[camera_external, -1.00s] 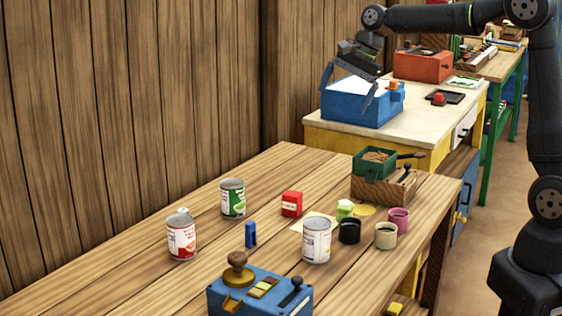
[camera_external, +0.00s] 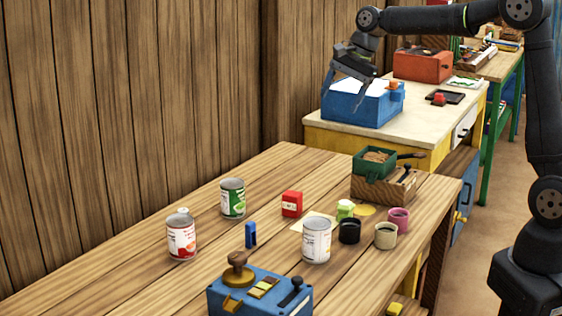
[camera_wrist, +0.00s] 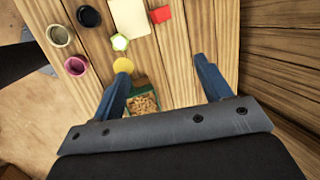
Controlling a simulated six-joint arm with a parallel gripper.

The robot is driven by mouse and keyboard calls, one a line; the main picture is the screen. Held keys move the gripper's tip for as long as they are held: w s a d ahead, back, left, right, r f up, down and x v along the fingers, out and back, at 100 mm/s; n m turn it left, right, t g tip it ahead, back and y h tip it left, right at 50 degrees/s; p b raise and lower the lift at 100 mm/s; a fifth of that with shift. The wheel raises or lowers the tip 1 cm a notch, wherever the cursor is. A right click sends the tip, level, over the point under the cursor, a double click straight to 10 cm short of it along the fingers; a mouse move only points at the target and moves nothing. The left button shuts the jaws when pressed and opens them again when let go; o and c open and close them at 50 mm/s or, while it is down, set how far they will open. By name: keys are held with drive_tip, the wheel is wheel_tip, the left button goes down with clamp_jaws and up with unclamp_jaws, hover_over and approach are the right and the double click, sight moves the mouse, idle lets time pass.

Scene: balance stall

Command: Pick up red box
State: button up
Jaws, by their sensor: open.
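The red box (camera_external: 292,203) is a small block with a white label, standing on the wooden table. In the wrist view, the red box (camera_wrist: 160,14) shows at the top, beyond my fingertips. My gripper (camera_external: 350,88) hangs in the air above the table, up and right of the red box. In the wrist view, my gripper (camera_wrist: 166,72) has its two blue-looking fingers apart with nothing between them. The red box is apart from the fingers.
A blue marker-like piece (camera_external: 250,235), a lime item (camera_external: 345,209) and several cups stand close. A green tray (camera_external: 375,164) sits on a wooden block at the far end.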

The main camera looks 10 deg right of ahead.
sight(292, 193)
drive_tip(key=w+a+f+n+g+h, duration=0.1)
drive_tip(key=w+a+f+h, duration=0.25)
drive_tip(key=a+f, duration=0.9)
drive_tip(key=shift+h, duration=0.35)
drive_tip(key=f, duration=1.3)
drive_tip(key=shift+d, duration=0.4)
drive_tip(key=f, duration=0.5)
drive_tip(key=shift+s+a+f, duration=0.1)
drive_tip(key=shift+s+a, duration=0.05)
drive_tip(key=shift+s, duration=0.15)
drive_tip(key=c, duration=1.1)
drive_tip(key=shift+r, duration=0.2)
